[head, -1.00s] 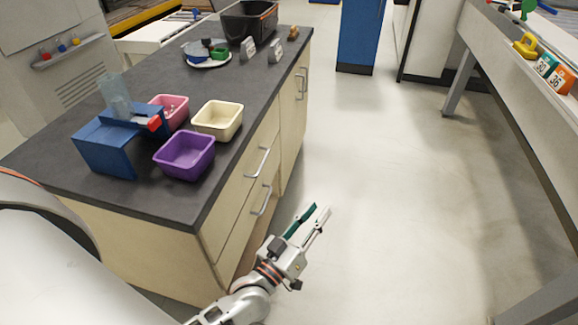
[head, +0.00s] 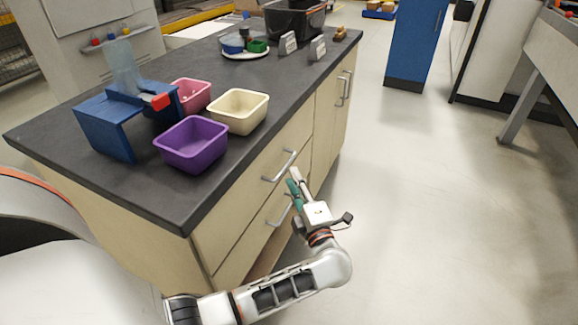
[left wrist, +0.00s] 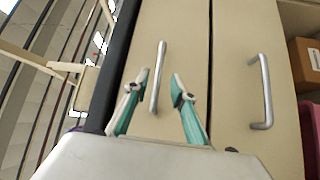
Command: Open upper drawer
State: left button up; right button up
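The upper drawer (head: 245,190) is in the counter's front and looks shut. Its silver bar handle (head: 280,166) also shows in the left wrist view (left wrist: 157,80). My left gripper (head: 293,178) is open and close to this handle. In the left wrist view its green and grey fingertips (left wrist: 162,78) stand apart, with the handle between them in the picture. I cannot tell whether they touch it. The lower drawer's handle (head: 280,210) shows just below, and to the right in the left wrist view (left wrist: 262,92). My right gripper is not in view.
The dark countertop (head: 120,180) carries a purple bin (head: 191,145), a cream bin (head: 238,111), a pink bin (head: 191,95) and a blue stand (head: 105,125). The floor (head: 430,220) right of the counter is clear. A blue cabinet (head: 415,45) stands behind.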

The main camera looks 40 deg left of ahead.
aim_at(287, 163)
pick_arm(q)
jog(key=x, duration=0.6)
jog(key=shift+w+a+r+b, duration=0.1)
jog(key=shift+w+a+b, duration=0.05)
jog(key=shift+b, duration=0.2)
grip_shut()
